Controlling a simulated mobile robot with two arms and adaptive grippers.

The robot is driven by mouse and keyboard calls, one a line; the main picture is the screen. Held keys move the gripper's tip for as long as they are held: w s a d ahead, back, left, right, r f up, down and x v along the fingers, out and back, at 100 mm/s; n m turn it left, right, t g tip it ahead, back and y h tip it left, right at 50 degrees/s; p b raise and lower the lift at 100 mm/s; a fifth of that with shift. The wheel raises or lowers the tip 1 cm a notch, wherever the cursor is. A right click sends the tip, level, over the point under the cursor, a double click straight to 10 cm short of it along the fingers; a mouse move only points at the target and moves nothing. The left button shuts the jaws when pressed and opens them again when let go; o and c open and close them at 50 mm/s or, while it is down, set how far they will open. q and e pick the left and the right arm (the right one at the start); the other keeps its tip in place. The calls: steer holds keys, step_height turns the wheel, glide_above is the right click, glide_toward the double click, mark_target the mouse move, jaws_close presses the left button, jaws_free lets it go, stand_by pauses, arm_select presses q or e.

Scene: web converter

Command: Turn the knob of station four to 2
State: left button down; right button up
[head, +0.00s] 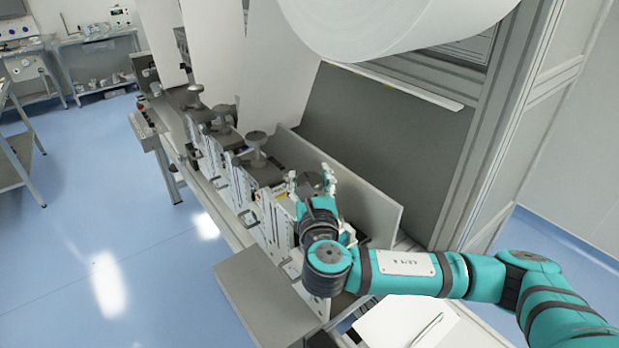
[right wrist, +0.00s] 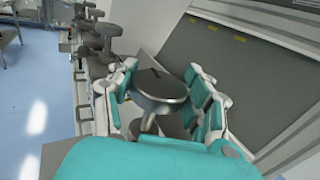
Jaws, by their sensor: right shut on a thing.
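A row of stations with round grey knobs on top runs along the machine. My right gripper (head: 314,180) is at the nearest knob (head: 309,187) of the row, its fingers on either side of the rim, shut on it. In the right wrist view this knob (right wrist: 160,92) is a round metal disc on a stem, with a short dark mark on its top. Station numbers and scale figures are too small to read. My left gripper is not in view.
Farther knobs (head: 257,138) stand in line behind the gripped one. A grey upright plate (head: 365,200) runs close along the right side of the stations. A large white roll (head: 390,25) hangs above. A grey box surface (head: 262,290) lies front left; blue floor is open at left.

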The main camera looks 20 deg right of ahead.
steer(key=shift+s+f+m+g+h, duration=0.1)
steer(key=shift+m+g+h, duration=0.45)
steer(key=shift+m+h, duration=0.7)
steer(key=shift+m+g+h, duration=0.55)
steer(key=shift+m+h, duration=0.2)
steer(key=shift+h, duration=1.2)
steer(key=o, duration=1.2)
steer(key=shift+c, duration=0.2)
steer(key=shift+a, duration=0.1)
steer(key=v, duration=1.2)
steer(key=shift+r, duration=0.25)
